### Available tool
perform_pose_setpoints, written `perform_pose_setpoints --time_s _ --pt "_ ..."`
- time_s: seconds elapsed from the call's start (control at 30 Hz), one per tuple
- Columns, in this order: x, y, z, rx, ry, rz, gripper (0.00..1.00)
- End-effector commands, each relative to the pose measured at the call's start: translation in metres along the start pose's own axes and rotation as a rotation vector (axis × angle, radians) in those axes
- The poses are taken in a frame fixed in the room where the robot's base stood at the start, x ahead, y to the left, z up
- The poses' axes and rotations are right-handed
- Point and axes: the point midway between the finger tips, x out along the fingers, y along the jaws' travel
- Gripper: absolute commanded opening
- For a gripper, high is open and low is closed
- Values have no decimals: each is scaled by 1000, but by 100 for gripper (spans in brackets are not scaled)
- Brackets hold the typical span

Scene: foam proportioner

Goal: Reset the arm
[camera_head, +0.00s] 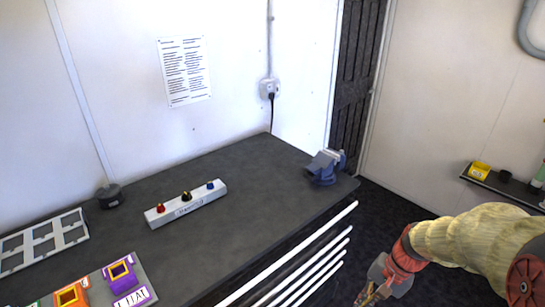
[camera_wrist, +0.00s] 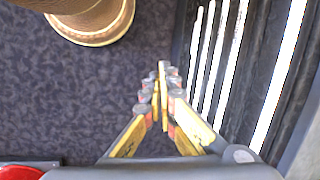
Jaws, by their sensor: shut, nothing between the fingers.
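My gripper (camera_head: 366,296) shows at the bottom edge of the head view, right of the workbench, at the end of my arm with its tan sleeve and red joints. It hangs low over the dark floor, partly cut off by the frame. In the wrist view my gripper (camera_wrist: 160,72) has its yellow and grey fingers brought together at the tips, with nothing between them. It points at the patterned dark carpet, apart from the white bars.
The dark workbench (camera_head: 255,195) carries a blue vise (camera_head: 324,167), a white box with coloured knobs (camera_head: 186,203) and coloured blocks at left. White bars (camera_head: 300,250) line its front side. A shelf (camera_head: 500,186) is on the right wall. Carpet (camera_wrist: 80,100) is open beside the bench.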

Motion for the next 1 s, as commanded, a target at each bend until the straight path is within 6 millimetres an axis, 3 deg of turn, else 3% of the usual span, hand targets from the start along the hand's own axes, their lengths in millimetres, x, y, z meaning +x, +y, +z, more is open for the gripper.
perform_pose_setpoints --time_s 0.03,0.2,0.43,0.6,0.8,1.0 --pt "-17 0 15 -77 34 26 0" --pt "-59 10 58 -302 135 116 0" --pt "-107 19 106 -526 305 196 0" --pt "-138 14 135 -636 445 190 0" --pt "-169 -3 157 -708 560 136 0" --pt "-172 -9 164 -734 574 124 0"
